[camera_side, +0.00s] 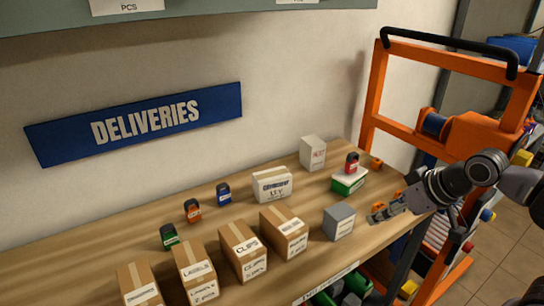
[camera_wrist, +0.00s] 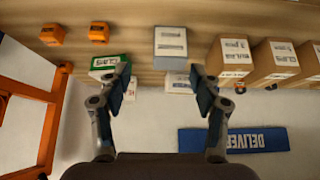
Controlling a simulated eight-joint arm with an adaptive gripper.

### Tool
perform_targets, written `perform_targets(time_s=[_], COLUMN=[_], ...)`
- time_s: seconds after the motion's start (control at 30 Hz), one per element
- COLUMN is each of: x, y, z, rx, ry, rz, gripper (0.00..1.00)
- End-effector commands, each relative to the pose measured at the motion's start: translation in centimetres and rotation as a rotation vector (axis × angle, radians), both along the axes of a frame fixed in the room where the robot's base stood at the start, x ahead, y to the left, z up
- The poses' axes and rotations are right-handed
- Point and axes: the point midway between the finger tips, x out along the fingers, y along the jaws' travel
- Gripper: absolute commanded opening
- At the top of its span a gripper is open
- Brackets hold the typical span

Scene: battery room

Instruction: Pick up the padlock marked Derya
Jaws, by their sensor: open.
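Several small padlock-like items with white labels show in the side view, their names too small to read. A green one (camera_side: 169,236), an orange one (camera_side: 192,211) and a blue one (camera_side: 223,194) stand in a row on the wooden shelf behind the cartons. A red one (camera_side: 352,163) sits on a green-and-white box (camera_side: 348,182) at the right. I cannot tell which is marked Derya. My gripper (camera_side: 385,211) is over the shelf's right part, apart from the padlocks. In the wrist view my gripper (camera_wrist: 161,80) is open with nothing between its fingers.
Brown cartons (camera_side: 243,250) line the shelf's front. A grey box (camera_side: 338,222) stands left of my gripper. White boxes (camera_side: 272,184) stand farther back. Orange blocks (camera_wrist: 99,33) lie near the front edge. An orange frame (camera_side: 372,90) rises at the right.

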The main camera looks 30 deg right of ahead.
Motion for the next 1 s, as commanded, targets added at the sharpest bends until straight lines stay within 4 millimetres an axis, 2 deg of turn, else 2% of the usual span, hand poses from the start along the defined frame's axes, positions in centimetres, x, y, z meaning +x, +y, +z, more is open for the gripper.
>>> perform_targets(time_s=[0.2,0.37,0.5,0.7,0.87,1.0], x=[0.5,3.0,6.7,12.3,16.8,20.7], y=[0.2,1.0,2.3,4.7,7.2,9.6], z=[0.4,2.4,4.6,6.4,6.9,6.6], rx=[0.001,0.005,0.01,0.015,0.015,0.014], ry=[0.003,0.021,0.048,0.085,0.113,0.138], rz=[0.002,0.011,0.021,0.031,0.04,0.044], gripper=[0.64,0.64,0.64,0.64,0.64,0.64])
